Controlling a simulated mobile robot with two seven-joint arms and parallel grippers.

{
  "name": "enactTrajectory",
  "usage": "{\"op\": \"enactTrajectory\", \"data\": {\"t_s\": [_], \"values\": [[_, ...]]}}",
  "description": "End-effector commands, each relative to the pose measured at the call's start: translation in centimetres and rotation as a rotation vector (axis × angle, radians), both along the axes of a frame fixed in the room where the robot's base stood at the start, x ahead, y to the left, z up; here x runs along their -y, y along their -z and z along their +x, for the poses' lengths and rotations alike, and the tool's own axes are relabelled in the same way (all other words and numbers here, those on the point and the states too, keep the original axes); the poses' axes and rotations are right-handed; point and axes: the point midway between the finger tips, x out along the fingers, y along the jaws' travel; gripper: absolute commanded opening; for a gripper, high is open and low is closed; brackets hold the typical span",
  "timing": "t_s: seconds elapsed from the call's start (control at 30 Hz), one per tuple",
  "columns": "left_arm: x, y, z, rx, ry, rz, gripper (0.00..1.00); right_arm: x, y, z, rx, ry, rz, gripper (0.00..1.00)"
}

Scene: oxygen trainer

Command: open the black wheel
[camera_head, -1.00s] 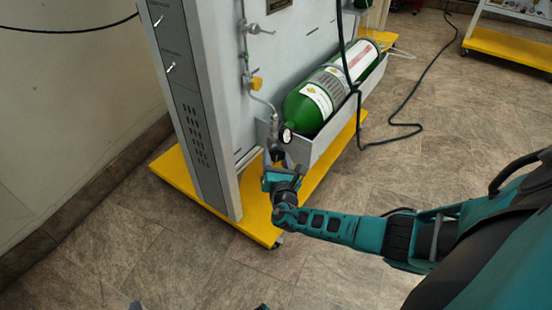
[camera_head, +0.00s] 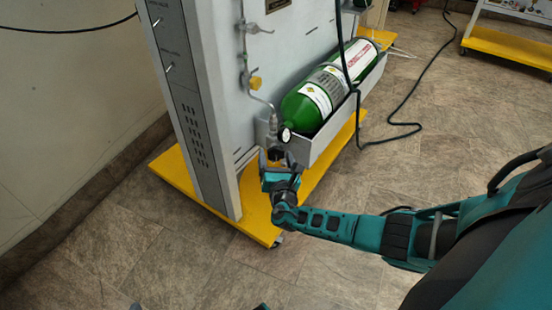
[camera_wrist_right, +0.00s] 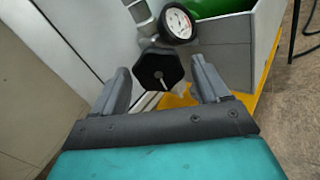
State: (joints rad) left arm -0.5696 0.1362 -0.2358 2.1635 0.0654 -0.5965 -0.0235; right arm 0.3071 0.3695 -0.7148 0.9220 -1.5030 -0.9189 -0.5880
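The black wheel (camera_wrist_right: 159,70) shows in the right wrist view as a dark, many-sided knob below a round white pressure gauge (camera_wrist_right: 178,23). In the head view the wheel (camera_head: 276,153) is small and partly hidden by my right gripper. My right gripper (camera_wrist_right: 160,86) is open, with one finger on each side of the wheel and a visible gap to both. In the head view the right gripper (camera_head: 275,164) is at the lower end of the pipe, by the cylinder's gauge. My left gripper is not recognisable in any view.
A green oxygen cylinder (camera_head: 305,105) lies in a grey tray (camera_head: 328,138) on the upright panel (camera_head: 222,75). The panel stands on a yellow base (camera_head: 178,172). A black hose (camera_head: 400,103) trails over the floor at right. The tiled floor in front is clear.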

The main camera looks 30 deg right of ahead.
Motion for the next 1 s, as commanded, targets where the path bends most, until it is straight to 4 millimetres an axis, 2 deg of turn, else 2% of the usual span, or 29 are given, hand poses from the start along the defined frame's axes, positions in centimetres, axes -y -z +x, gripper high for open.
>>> {"op": "enactTrajectory", "data": {"t_s": [0.37, 0.57, 0.8, 1.0], "values": [[0.0, -0.5, 0.1, 0.003, 0.000, 0.000, 0.67, -0.3, -0.1, -0.6, -0.001, -0.001, 0.003, 0.79], [-0.1, -1.7, 0.2, 0.014, -0.005, 0.000, 0.67, -1.9, -0.2, -3.9, -0.002, -0.002, 0.003, 0.79], [-0.8, -1.8, -0.1, 0.008, -0.016, 0.012, 0.67, -4.2, -0.2, -8.6, -0.002, -0.002, 0.003, 0.79], [-1.1, -1.5, -0.4, -0.001, -0.019, 0.020, 0.67, -5.3, -0.1, -11.0, -0.001, 0.000, 0.002, 0.79]]}}
